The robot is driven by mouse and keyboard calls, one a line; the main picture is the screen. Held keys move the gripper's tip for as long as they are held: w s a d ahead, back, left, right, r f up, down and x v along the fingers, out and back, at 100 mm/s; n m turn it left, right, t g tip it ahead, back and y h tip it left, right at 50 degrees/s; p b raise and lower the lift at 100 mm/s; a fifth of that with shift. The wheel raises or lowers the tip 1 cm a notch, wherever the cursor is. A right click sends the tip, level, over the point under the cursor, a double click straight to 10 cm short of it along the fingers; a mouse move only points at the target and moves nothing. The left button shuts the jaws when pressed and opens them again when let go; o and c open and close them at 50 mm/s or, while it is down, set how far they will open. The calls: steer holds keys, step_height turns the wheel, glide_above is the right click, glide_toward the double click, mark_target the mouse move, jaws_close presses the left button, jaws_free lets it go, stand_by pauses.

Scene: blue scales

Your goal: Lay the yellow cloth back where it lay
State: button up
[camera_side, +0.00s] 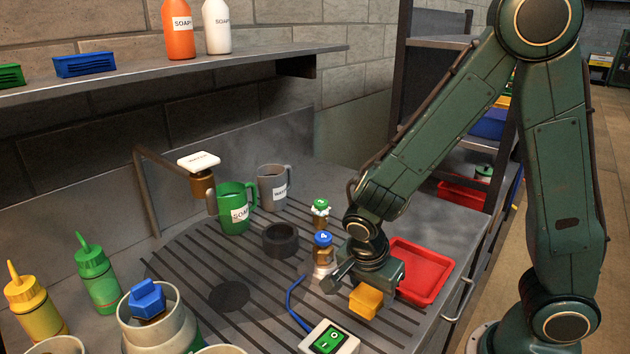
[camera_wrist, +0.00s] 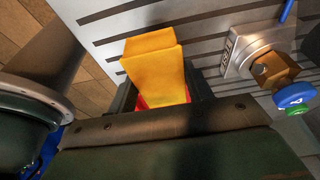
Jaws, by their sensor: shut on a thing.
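The yellow cloth (camera_side: 366,302) looks like a folded, block-shaped piece. It is held in my gripper (camera_side: 370,287), low over the grooved drain surface in front of the red tray. In the wrist view the cloth (camera_wrist: 152,62) sticks out between the two dark jaws of my gripper (camera_wrist: 158,92), which are shut on it. I cannot tell whether its lower edge touches the surface.
A red tray (camera_side: 425,272) lies just behind and right of my gripper. Blue-knobbed (camera_side: 323,239) and green-knobbed (camera_side: 320,206) valves stand close to its left. A green switch box (camera_side: 329,340) sits at the front. Green (camera_side: 236,208) and grey (camera_side: 272,187) mugs stand farther back.

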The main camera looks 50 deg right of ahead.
steer(key=shift+f, duration=0.25)
steer(key=shift+f, duration=1.9)
steer(key=shift+f, duration=0.15)
steer(key=o, duration=1.1)
steer(key=shift+o, duration=0.2)
steer(key=shift+v, duration=6.15)
steer(key=shift+d, duration=0.1)
